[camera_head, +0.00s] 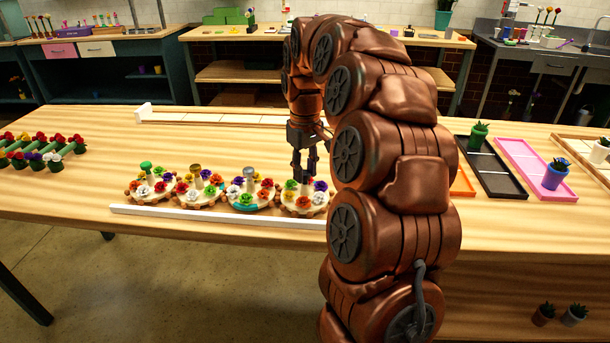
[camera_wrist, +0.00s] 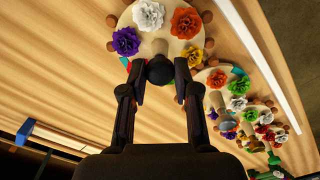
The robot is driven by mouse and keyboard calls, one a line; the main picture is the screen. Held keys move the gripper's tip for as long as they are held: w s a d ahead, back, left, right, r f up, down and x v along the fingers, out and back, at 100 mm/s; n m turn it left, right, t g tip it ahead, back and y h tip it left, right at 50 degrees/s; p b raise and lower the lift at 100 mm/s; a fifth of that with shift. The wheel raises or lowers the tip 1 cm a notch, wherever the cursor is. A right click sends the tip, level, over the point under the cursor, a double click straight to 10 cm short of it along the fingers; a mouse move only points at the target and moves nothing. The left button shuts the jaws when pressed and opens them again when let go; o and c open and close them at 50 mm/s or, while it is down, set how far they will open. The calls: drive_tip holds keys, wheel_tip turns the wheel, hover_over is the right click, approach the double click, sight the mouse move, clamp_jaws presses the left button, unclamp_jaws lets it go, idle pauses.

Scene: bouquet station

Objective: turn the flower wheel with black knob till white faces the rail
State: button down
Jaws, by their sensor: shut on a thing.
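The flower wheel with the black knob is the rightmost of the row of wheels (camera_head: 284,209), and it fills the top of the wrist view (camera_wrist: 172,40). In the wrist view my gripper (camera_wrist: 160,76) is shut on the black knob (camera_wrist: 160,68). Purple (camera_wrist: 125,41), white (camera_wrist: 149,14), orange (camera_wrist: 186,23) and yellow (camera_wrist: 190,56) flowers show round the wheel. The white rail (camera_wrist: 262,60) runs past it, also along the row's front in the head view (camera_head: 200,213). Orange sits nearest the rail; white is one place away, between orange and purple.
Other flower wheels (camera_head: 240,207) stand close by on the left along the same rail. A pale tray (camera_head: 215,118) lies behind. Coloured trays with potted plants (camera_head: 556,174) are at the right, and a flower rack (camera_head: 40,152) is at the far left.

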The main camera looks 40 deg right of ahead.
sight(305, 172)
drive_tip(key=m+b, duration=0.2)
drive_tip(key=m, duration=0.4)
drive_tip(key=m+b, duration=0.1)
drive_tip(key=m, duration=0.4)
drive_tip(key=shift+m, duration=0.3)
idle(0.4)
drive_tip(key=c, duration=0.8)
unclamp_jaws()
drive_tip(key=shift+c, duration=0.2)
drive_tip(key=shift+r, duration=0.1)
drive_tip(key=shift+r, duration=3.65)
